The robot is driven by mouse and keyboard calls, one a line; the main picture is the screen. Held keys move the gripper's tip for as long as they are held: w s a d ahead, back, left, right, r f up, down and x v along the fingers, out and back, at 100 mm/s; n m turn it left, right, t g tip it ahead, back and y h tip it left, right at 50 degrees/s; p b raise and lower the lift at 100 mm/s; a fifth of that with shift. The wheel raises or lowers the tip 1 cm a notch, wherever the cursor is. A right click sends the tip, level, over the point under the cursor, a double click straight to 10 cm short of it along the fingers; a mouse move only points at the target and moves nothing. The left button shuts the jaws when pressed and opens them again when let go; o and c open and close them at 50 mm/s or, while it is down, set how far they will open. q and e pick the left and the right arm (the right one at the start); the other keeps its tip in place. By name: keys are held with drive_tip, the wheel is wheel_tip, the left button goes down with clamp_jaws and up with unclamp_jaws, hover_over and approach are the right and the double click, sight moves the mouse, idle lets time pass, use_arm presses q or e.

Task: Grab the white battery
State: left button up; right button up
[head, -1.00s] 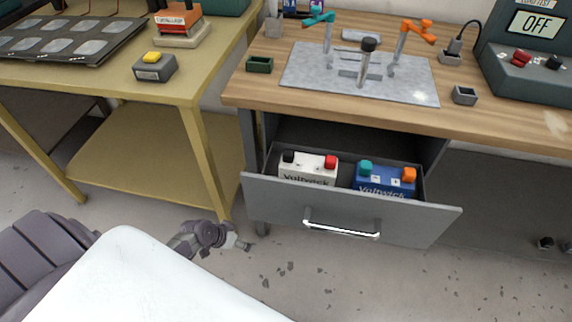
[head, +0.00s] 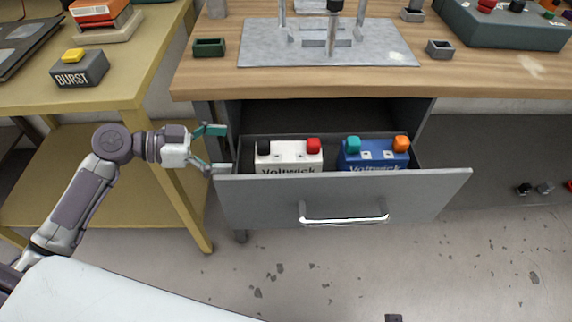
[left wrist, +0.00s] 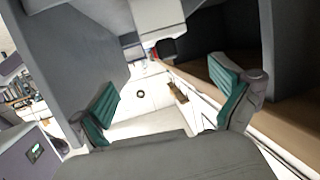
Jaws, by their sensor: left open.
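The white battery (head: 288,155) stands in the open drawer (head: 343,198), on the left side. It has a black and a red terminal on top. In the left wrist view a pale box with a black knob, apparently the white battery (left wrist: 158,16), shows at the top. My left gripper (head: 217,149) is open and empty, just left of the drawer and apart from the battery. Its teal-padded fingers also frame the left wrist view (left wrist: 167,102). The battery's lower part is hidden by the drawer front. I do not see my right gripper.
A blue battery (head: 373,155) with teal and orange terminals stands to the right in the same drawer. The wooden bench top (head: 290,82) lies above the drawer. A yellow table (head: 85,105) with a burst button box (head: 79,68) stands at left.

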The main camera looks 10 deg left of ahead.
use_arm(q)
approach(286, 151)
drive_tip(key=x, duration=0.4)
drive_tip(key=shift+w+d, duration=0.1)
drive_tip(key=shift+d, duration=0.15)
drive_tip(key=p+x, duration=0.1)
drive_tip(key=x, duration=0.3)
drive_tip(key=shift+w+d+f, duration=0.1)
drive_tip(key=shift+w+d, duration=0.05)
drive_tip(key=shift+d+f, duration=0.1)
drive_tip(key=shift+d, duration=0.1)
drive_tip(key=c, duration=1.8)
drive_tip(key=shift+w+r, duration=0.15)
drive_tip(key=shift+r, duration=0.25)
drive_tip(key=shift+c, duration=0.4)
drive_tip(key=shift+f, duration=0.1)
clamp_jaws()
use_arm(e)
drive_tip(key=shift+s+f, duration=0.2)
drive_tip(key=shift+f, duration=0.4)
drive_tip(key=shift+s+f, duration=0.2)
drive_tip(key=shift+f, duration=0.4)
